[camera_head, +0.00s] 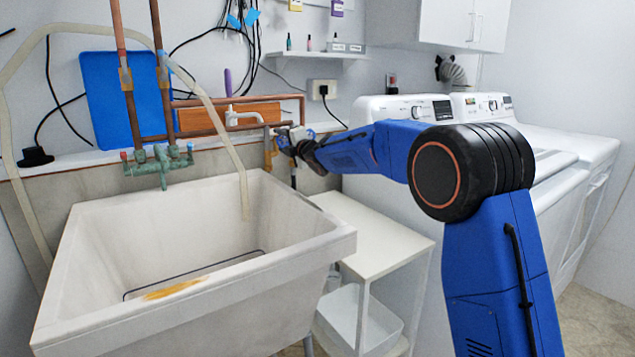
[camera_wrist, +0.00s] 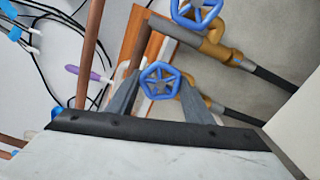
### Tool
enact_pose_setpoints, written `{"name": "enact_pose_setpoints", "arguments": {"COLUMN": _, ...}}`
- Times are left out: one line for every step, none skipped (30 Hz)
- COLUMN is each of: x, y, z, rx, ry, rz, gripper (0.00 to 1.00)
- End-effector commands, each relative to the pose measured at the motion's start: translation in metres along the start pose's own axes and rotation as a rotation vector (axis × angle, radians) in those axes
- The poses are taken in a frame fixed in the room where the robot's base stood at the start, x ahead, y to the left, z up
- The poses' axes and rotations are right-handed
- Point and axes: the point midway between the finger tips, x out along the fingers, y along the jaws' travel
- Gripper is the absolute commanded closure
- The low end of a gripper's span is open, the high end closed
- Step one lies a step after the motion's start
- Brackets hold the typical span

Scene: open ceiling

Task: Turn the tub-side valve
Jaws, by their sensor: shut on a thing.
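A blue spoked valve wheel (camera_wrist: 160,81) sits between the two grey fingers of my gripper (camera_wrist: 161,95) in the wrist view. The fingers are closed on opposite sides of its rim. A second blue valve wheel (camera_wrist: 195,10) is at the top edge, apart from the fingers. Both sit on brass-coloured fittings with dark hoses. By the layout of panel and hoses, the held wheel appears to be the tub-side one. In the head view my gripper (camera_head: 290,145) is at the wall behind the tub's right corner; the held wheel is mostly hidden there.
The white utility tub (camera_head: 280,285) stands at left, with a green faucet (camera_head: 160,165) behind it. A low white shelf stand (camera_head: 385,250) is below my arm. Washing machines (camera_head: 400,105) stand at right. A wooden panel (camera_wrist: 145,38) and copper pipes are close beside the valves.

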Motion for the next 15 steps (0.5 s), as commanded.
{"name": "enact_pose_setpoints", "arguments": {"x": -0.0001, "y": 0.0002, "z": 0.0002, "rx": 0.000, "ry": 0.000, "rz": 0.000, "gripper": 0.80}}
{"name": "enact_pose_setpoints", "arguments": {"x": -0.0001, "y": 0.0002, "z": 0.0002, "rx": 0.000, "ry": 0.000, "rz": 0.000, "gripper": 0.80}}
{"name": "enact_pose_setpoints", "arguments": {"x": -0.0001, "y": 0.0002, "z": 0.0002, "rx": 0.001, "ry": 0.000, "rz": 0.000, "gripper": 0.80}}
{"name": "enact_pose_setpoints", "arguments": {"x": -0.0001, "y": 0.0002, "z": 0.0002, "rx": 0.001, "ry": 0.000, "rz": 0.000, "gripper": 0.80}}
{"name": "enact_pose_setpoints", "arguments": {"x": -0.0001, "y": 0.0002, "z": 0.0002, "rx": 0.001, "ry": 0.000, "rz": 0.000, "gripper": 0.80}}
{"name": "enact_pose_setpoints", "arguments": {"x": -0.0001, "y": 0.0002, "z": 0.0002, "rx": -0.004, "ry": 0.000, "rz": 0.000, "gripper": 0.80}}
{"name": "enact_pose_setpoints", "arguments": {"x": -0.0001, "y": 0.0001, "z": 0.0002, "rx": -0.012, "ry": 0.000, "rz": 0.000, "gripper": 0.80}}
{"name": "enact_pose_setpoints", "arguments": {"x": -0.0001, "y": 0.0000, "z": 0.0002, "rx": -0.028, "ry": 0.000, "rz": 0.000, "gripper": 0.80}}
{"name": "enact_pose_setpoints", "arguments": {"x": -0.0001, "y": -0.0002, "z": 0.0002, "rx": -0.055, "ry": 0.000, "rz": 0.000, "gripper": 0.80}}
{"name": "enact_pose_setpoints", "arguments": {"x": -0.0001, "y": -0.0003, "z": 0.0003, "rx": -0.080, "ry": 0.000, "rz": 0.000, "gripper": 0.80}}
{"name": "enact_pose_setpoints", "arguments": {"x": -0.0001, "y": -0.0005, "z": 0.0003, "rx": -0.109, "ry": 0.000, "rz": 0.000, "gripper": 0.80}}
{"name": "enact_pose_setpoints", "arguments": {"x": -0.0001, "y": -0.0007, "z": 0.0003, "rx": -0.148, "ry": 0.000, "rz": 0.000, "gripper": 0.80}}
{"name": "enact_pose_setpoints", "arguments": {"x": -0.0001, "y": -0.0009, "z": 0.0004, "rx": -0.176, "ry": 0.000, "rz": 0.000, "gripper": 0.80}}
{"name": "enact_pose_setpoints", "arguments": {"x": -0.0001, "y": -0.0011, "z": 0.0004, "rx": -0.202, "ry": 0.000, "rz": 0.000, "gripper": 0.80}}
{"name": "enact_pose_setpoints", "arguments": {"x": -0.0001, "y": -0.0012, "z": 0.0004, "rx": -0.233, "ry": 0.000, "rz": 0.000, "gripper": 0.80}}
